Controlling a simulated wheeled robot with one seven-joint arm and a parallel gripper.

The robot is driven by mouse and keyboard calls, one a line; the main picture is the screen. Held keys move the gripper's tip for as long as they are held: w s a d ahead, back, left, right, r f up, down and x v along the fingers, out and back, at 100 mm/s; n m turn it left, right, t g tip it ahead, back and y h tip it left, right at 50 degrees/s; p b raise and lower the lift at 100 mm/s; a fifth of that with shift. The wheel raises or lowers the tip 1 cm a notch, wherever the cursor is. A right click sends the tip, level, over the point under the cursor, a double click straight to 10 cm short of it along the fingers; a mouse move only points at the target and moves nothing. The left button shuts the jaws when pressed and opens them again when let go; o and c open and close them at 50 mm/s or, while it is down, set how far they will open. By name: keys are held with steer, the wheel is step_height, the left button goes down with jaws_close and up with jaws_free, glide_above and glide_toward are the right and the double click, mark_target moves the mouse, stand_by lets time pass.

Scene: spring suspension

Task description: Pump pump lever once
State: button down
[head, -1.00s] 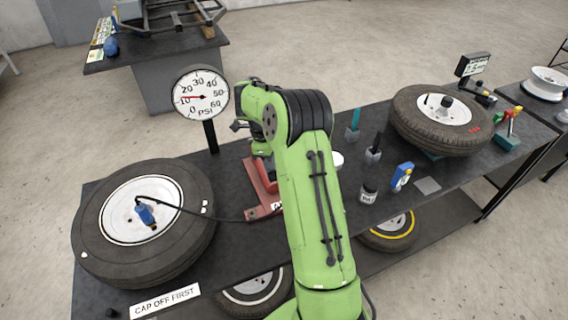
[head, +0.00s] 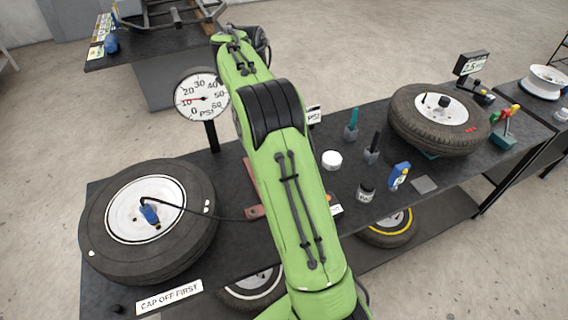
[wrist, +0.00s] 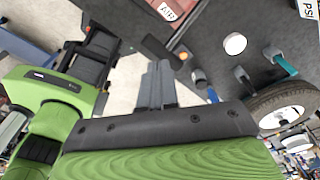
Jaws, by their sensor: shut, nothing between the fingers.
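The red pump base (head: 254,212) shows only in part beside my arm in the head view, and the rest of the pump is hidden behind the arm. I cannot make out the pump lever for sure in either view. A hose runs from the pump to the blue chuck (head: 149,213) on the left tire (head: 180,245). The gauge (head: 202,97) stands behind it, its needle near 10 PSI. My gripper (wrist: 156,66) is shut and empty in the wrist view, apart from the red part with the "AIR" label (wrist: 167,10). Its fingertips are not clear in the head view.
A white round lid (head: 332,160), a jar (head: 366,192), a blue bottle (head: 399,176) and upright tools stand right of my arm. Another tire (head: 440,120) lies at the bench's right. A "CAP OFF FIRST" sign (head: 169,299) is at the front left.

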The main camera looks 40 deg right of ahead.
steer(key=shift+s+r, duration=0.1)
steer(key=s+d+n+t+b, duration=0.1)
steer(key=n, duration=0.7)
steer(key=s+d+r+n+t+b, duration=0.1)
steer(key=n+b, duration=0.1)
steer(key=n, duration=0.7)
steer(key=s+d+r+n+t+b, duration=0.1)
steer(key=n, duration=0.7)
steer(key=shift+s+d, duration=0.1)
steer(key=shift+d, duration=0.25)
